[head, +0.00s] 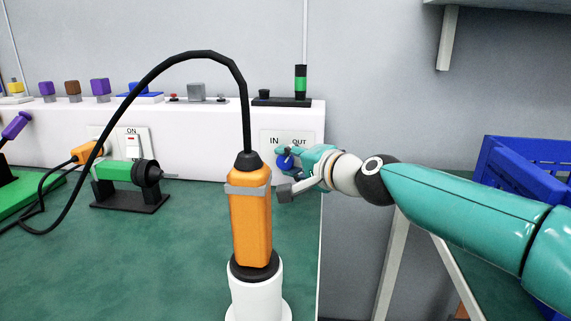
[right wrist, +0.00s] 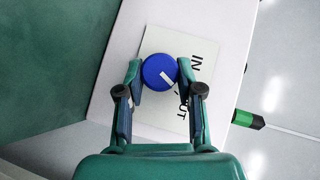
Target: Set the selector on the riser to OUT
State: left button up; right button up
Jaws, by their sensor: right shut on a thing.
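The selector is a blue knob (head: 284,163) on a white plate (head: 267,149) marked IN and OUT, on the front of the white riser (head: 205,155). In the right wrist view the knob (right wrist: 158,72) sits between the two fingertips of my right gripper (right wrist: 160,76), which is shut on it. A white mark on the knob's face lies on its lower right part, toward the OUT side. A finger partly covers the OUT lettering there. In the head view my right gripper (head: 290,170) reaches the knob from the right and hides part of it. My left gripper is not in view.
An orange tool (head: 251,220) with a black cable stands on a white post, left of my gripper. A green device (head: 123,174) is at the left, below an ON switch (head: 132,144). A green-and-black lamp (head: 300,82) stands on the riser. A blue crate (head: 525,165) is at the right.

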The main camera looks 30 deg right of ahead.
jog(key=o, duration=1.2)
jog(key=shift+f, duration=0.1)
jog(key=shift+s+d, duration=0.1)
jog(key=shift+s, duration=0.4)
jog(key=v, duration=1.1)
